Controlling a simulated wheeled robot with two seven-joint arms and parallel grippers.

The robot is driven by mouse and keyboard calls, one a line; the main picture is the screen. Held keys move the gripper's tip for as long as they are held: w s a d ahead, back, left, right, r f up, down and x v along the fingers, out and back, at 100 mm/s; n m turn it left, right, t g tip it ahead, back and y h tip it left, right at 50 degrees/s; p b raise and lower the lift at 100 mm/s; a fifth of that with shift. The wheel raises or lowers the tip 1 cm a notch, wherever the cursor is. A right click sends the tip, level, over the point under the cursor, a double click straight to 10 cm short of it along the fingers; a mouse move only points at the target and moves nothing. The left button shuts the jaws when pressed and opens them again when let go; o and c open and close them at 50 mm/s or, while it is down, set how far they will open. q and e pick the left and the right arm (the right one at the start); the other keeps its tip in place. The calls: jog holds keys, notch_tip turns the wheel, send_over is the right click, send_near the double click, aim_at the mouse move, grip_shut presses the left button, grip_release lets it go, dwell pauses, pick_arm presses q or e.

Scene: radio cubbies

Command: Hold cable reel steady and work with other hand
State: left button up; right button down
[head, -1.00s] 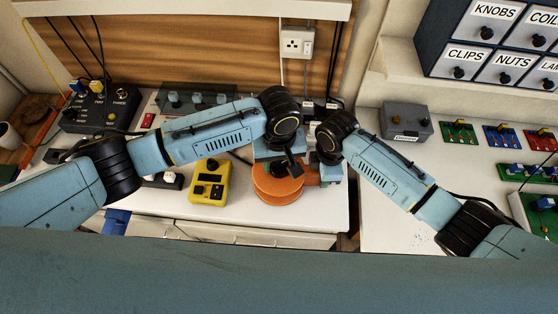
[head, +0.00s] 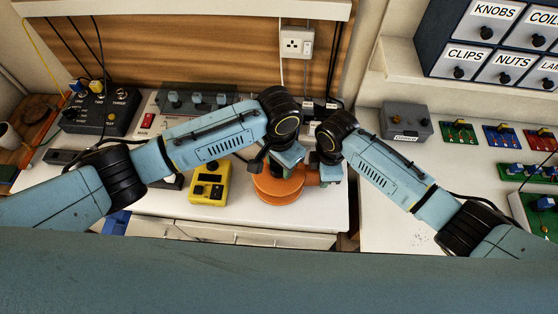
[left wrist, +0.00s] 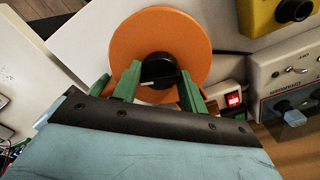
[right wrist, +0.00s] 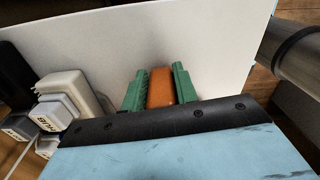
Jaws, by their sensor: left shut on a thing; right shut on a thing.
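The orange cable reel (head: 277,189) stands near the front of the white bench, below my two wrists in the head view. In the left wrist view its round orange disc (left wrist: 180,35) shows with a black knob (left wrist: 157,67) near its middle. My left gripper (left wrist: 157,80) has its green fingers on either side of this knob, shut on it. My right gripper (right wrist: 160,84) is shut on an orange block (right wrist: 161,90) at the reel's right side. In the head view my wrists hide the top and back of the reel, and the fingertips are hard to see.
A yellow meter (head: 209,184) lies left of the reel. A dark control box (head: 101,110) and a switch panel (head: 195,101) stand behind. A wall socket (head: 297,42) has black cables below it. A grey box (head: 406,121) and circuit boards (head: 458,132) are on the right bench.

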pick_arm(q)
jog(key=m, duration=0.4)
jog(key=shift+m, duration=0.3)
jog(key=m, duration=0.4)
jog(key=shift+m, duration=0.3)
jog(key=m, duration=0.4)
jog(key=shift+m, duration=0.3)
pick_arm(e)
jog(key=shift+d, duration=0.1)
pick_arm(q)
jog(key=m, duration=0.3)
jog(key=shift+m, duration=0.3)
jog(key=m, duration=0.4)
jog(key=shift+m, duration=0.3)
jog(key=m, duration=0.8)
jog(key=shift+m, duration=2.2)
